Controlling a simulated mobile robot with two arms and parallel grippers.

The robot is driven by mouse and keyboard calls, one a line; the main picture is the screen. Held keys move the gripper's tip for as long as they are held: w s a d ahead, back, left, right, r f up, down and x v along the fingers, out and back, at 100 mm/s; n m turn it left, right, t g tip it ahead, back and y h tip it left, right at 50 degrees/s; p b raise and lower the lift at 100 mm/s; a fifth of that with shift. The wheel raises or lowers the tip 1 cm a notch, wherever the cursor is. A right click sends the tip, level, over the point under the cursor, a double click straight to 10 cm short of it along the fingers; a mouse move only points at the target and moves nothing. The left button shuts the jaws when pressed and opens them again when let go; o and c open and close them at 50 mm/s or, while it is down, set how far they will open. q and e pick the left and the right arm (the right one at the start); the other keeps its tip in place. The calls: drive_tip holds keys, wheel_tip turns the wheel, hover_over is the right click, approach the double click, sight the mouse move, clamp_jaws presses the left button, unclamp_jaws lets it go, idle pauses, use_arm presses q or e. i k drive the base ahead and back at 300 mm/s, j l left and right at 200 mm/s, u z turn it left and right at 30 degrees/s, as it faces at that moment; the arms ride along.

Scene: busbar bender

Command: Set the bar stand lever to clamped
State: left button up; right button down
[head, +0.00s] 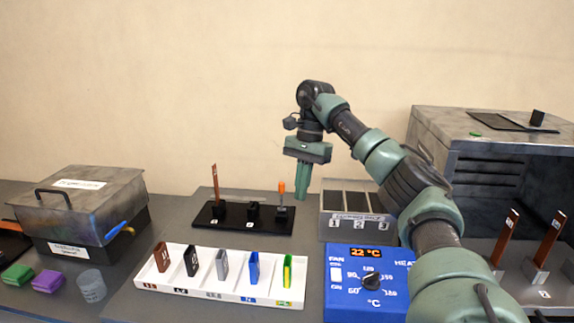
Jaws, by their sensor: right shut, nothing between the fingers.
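The bar stand is a black base plate (230,222) behind the white tray, with a copper bar (216,183) upright at its left and a small black block near its middle. The bar stand lever (282,188) has an orange handle and stands about upright at the right end of the plate. My right gripper (301,196) is shut and empty, pointing down just right of the lever. A narrow gap shows between them in the picture; I cannot tell their difference in depth. My left gripper is not in view.
A white tray (215,294) with several coloured pieces lies in front of the stand. A grey numbered bin (345,228) and a blue heater panel (345,297) stand to the right, near my right arm. A lidded metal box (85,205) is at left, an open metal cabinet (440,130) at right.

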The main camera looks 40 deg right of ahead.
sight(281, 185)
drive_tip(key=i+l, duration=0.35)
drive_tip(key=l, duration=0.2)
drive_tip(key=i+l, duration=0.4)
drive_tip(key=l, duration=0.1)
